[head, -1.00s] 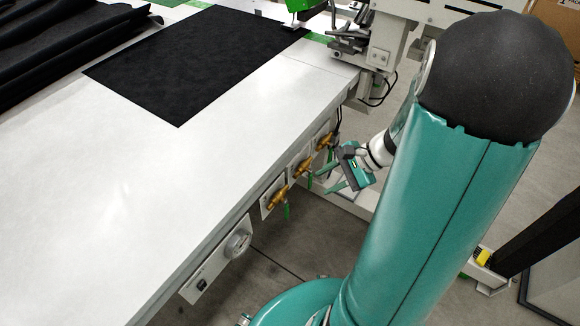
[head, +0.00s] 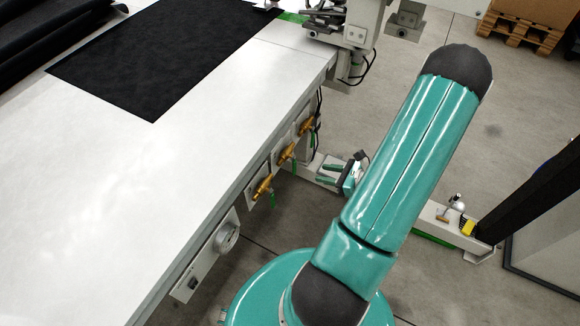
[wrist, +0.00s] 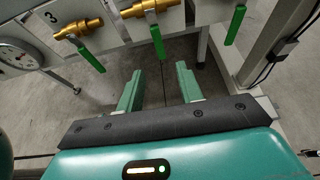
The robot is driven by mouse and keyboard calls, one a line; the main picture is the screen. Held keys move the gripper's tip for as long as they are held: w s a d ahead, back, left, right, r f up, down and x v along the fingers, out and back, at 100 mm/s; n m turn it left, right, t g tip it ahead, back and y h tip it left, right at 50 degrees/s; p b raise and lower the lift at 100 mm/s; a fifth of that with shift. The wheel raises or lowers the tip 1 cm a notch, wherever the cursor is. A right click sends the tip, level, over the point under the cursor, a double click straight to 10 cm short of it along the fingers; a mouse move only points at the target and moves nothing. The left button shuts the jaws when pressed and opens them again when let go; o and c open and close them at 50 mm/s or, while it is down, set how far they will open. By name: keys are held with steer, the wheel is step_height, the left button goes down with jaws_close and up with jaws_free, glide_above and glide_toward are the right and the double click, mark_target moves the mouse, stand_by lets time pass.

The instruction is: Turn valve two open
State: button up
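Three brass valves with green lever handles line the table's front side. The wrist view shows the left one (wrist: 80,30), on a plate marked 3, the middle one (wrist: 150,8), and the right one cut off by the top edge, with its handle (wrist: 235,25) showing. The middle one appears to be valve two; its number is out of view. Its green handle (wrist: 157,44) hangs down from the brass body. My gripper (wrist: 158,80) is open and empty, its two fingers apart below the middle handle, not touching it. In the head view my gripper (head: 329,172) is right of the valves, clear of them.
A round gauge (wrist: 18,55) is left of valve 3. The white table (head: 130,190) overhangs the valves, with a black sheet (head: 165,55) on it. A grey post (wrist: 275,40) with a cable stands on the right. Open floor lies below the valves.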

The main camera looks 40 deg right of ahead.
mark_target(295, 169)
steer(key=x, duration=1.2)
steer(key=shift+w+a, duration=0.15)
steer(key=shift+a, duration=0.05)
jaws_close()
